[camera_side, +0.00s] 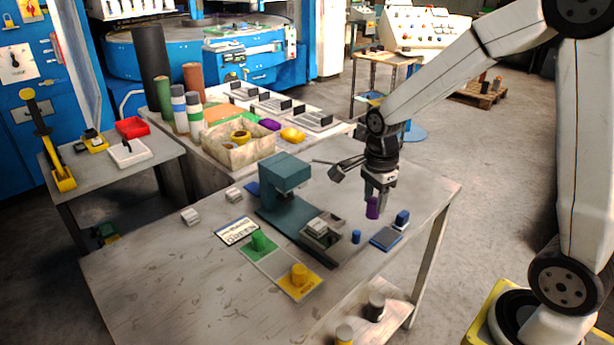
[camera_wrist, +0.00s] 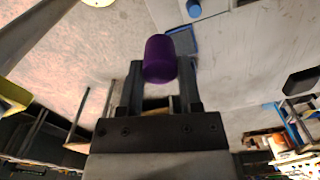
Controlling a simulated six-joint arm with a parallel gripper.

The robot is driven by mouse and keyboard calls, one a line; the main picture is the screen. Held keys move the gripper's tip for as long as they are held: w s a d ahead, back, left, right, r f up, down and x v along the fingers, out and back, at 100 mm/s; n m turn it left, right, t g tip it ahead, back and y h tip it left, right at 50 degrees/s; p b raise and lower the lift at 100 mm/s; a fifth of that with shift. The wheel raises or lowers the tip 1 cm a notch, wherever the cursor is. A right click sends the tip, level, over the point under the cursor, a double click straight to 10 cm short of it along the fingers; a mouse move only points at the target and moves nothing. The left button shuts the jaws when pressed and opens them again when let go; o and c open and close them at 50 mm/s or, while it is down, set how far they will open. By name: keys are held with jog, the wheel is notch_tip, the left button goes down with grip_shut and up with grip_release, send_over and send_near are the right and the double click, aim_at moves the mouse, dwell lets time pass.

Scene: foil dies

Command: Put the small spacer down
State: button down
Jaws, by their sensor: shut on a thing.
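My gripper (camera_side: 374,197) points down over the right part of the grey worktable (camera_side: 170,270). It is shut on a small purple cylinder (camera_side: 372,208), the only piece in the jaws and likely the spacer. The purple cylinder also shows between the fingers in the wrist view (camera_wrist: 160,58). It looks upright in the side view; whether its base touches the table I cannot tell. A small blue cylinder (camera_side: 356,237) stands on the table just below it in the picture. A flat blue pad (camera_side: 386,239) lies to the right of that cylinder.
A green press (camera_side: 286,190) with a metal block (camera_side: 318,228) stands left. The table's front left is clear.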

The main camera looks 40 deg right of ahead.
jog(key=w+a+f, duration=0.1)
jog(key=a+f, duration=0.1)
jog(key=a, duration=1.1)
jog(key=shift+w+f, duration=0.1)
send_near(278, 264)
jog(key=shift+s+d+f, duration=0.1)
jog(key=shift+s+d, duration=0.1)
jog(key=shift+s, duration=0.6)
jog(key=shift+w+a+f, duration=0.1)
jog(key=shift+w+f, duration=0.45)
jog(key=shift+f, duration=0.05)
jog(key=shift+w+f, duration=0.15)
jog(key=shift+f, duration=0.05)
jog(key=shift+w+f, duration=0.1)
jog(key=shift+f, duration=1.5)
jog(key=shift+f, duration=0.1)
